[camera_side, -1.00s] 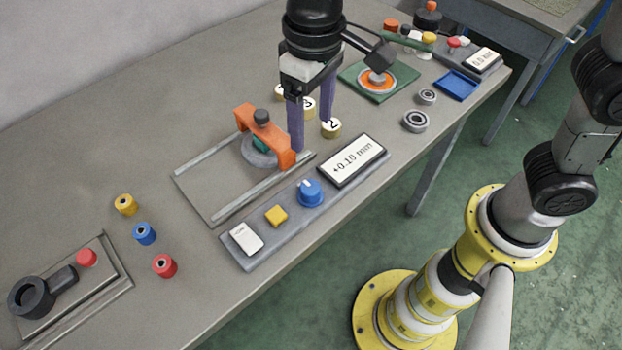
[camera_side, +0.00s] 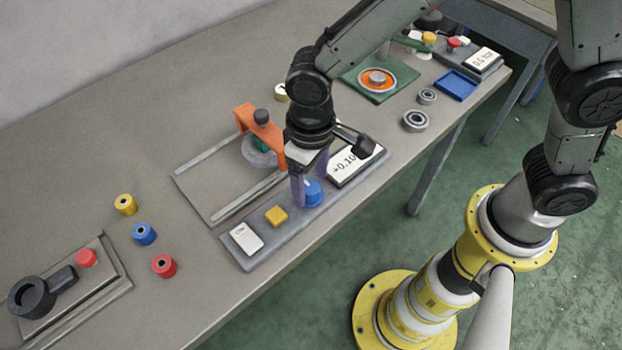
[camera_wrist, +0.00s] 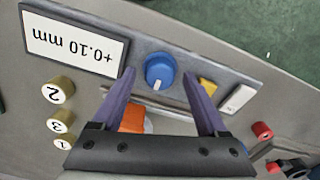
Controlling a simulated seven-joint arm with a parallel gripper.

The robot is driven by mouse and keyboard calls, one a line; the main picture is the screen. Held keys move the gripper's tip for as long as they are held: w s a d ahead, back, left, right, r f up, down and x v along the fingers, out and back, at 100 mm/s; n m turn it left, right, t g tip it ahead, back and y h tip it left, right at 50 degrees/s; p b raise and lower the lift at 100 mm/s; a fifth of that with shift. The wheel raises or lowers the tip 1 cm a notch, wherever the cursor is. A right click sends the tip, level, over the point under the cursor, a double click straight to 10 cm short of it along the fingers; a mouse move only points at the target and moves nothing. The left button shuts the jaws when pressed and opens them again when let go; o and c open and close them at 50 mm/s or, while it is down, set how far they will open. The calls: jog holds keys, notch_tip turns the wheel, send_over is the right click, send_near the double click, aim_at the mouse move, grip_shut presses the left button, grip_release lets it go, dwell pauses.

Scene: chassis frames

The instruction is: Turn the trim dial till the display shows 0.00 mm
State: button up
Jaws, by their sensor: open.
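The blue trim dial (camera_side: 313,193) sits on a grey panel near the table's front edge. It also shows in the wrist view (camera_wrist: 160,71), with a white pointer mark on it. The display (camera_wrist: 73,45) reads +0.10 mm, upside down in the wrist view; in the side view my arm partly covers it (camera_side: 345,168). My gripper (camera_side: 305,190) is open, its purple fingers pointing down at the dial. In the wrist view the fingertips (camera_wrist: 158,76) lie on either side of the dial with gaps. I cannot tell whether they are level with it.
A yellow button (camera_side: 276,216) and a white switch (camera_side: 246,239) share the panel left of the dial. An orange bridge (camera_side: 262,132) over a rail fixture stands behind. Numbered brass weights (camera_wrist: 58,90) stand near the display.

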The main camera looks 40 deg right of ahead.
jog(key=shift+f, duration=0.3)
grip_shut()
dwell(0.3)
jog(key=shift+r+n, duration=0.1)
jog(key=shift+n, duration=0.2)
jog(key=n, duration=0.3)
jog(key=shift+n, duration=2.1)
